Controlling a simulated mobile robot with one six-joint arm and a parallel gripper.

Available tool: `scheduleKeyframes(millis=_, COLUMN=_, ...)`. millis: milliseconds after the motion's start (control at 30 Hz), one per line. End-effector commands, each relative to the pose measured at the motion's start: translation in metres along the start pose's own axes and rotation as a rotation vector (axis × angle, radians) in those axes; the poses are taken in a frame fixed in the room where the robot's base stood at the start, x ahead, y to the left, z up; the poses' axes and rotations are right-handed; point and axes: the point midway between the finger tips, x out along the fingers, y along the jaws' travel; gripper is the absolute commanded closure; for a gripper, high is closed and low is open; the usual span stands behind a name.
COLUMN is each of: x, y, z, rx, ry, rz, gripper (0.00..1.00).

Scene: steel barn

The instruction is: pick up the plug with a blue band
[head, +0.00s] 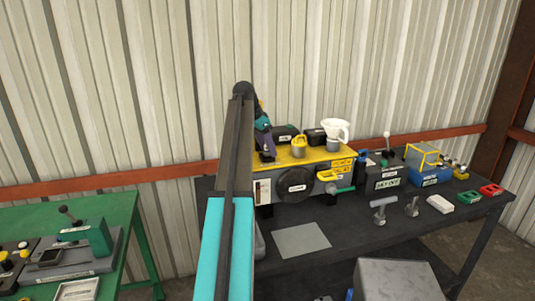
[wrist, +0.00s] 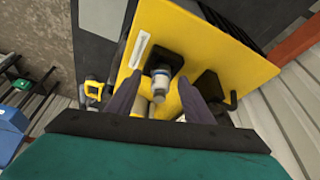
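My gripper (wrist: 160,79) is open in the wrist view, its two dark fingers apart. A small pale grey-white cylinder (wrist: 161,77), perhaps the plug, shows between the fingertips, in front of a black square piece (wrist: 168,58) on the yellow surface. I cannot make out a blue band on it, nor whether the fingers touch it. In the head view my gripper (head: 266,143) hangs at the left end of the yellow-topped station (head: 340,153). My arm hides part of that end, and I cannot pick out the plug there.
Black boxes (head: 286,132), a yellow-lidded pot (head: 298,146) and a white funnel-shaped vessel (head: 336,130) stand on the station. A dark box (head: 384,180) and a blue unit (head: 430,175) stand right. A grey plate (head: 301,241) lies on the dark table. A green bench (head: 140,245) is left.

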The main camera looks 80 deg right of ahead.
Motion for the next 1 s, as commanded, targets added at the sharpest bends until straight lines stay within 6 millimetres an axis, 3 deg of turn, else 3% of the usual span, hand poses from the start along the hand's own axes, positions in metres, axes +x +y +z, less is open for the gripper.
scheduleKeyframes(millis=33, x=0.0, y=0.0, z=0.0, rx=0.0, ry=0.0, rz=0.0, gripper=0.61)
scheduleKeyframes(millis=233, x=0.0, y=0.0, z=0.0, rx=0.0, ry=0.0, rz=0.0, gripper=0.95)
scheduleKeyframes(millis=300, x=0.0, y=0.0, z=0.0, rx=0.0, ry=0.0, rz=0.0, gripper=1.0)
scheduleKeyframes(millis=667, x=-0.003, y=0.0, z=-0.002, rx=0.001, ry=0.001, rz=0.0, gripper=1.0)
scheduleKeyframes(millis=1000, x=-0.02, y=0.0, z=-0.011, rx=0.002, ry=0.002, rz=0.0, gripper=1.0)
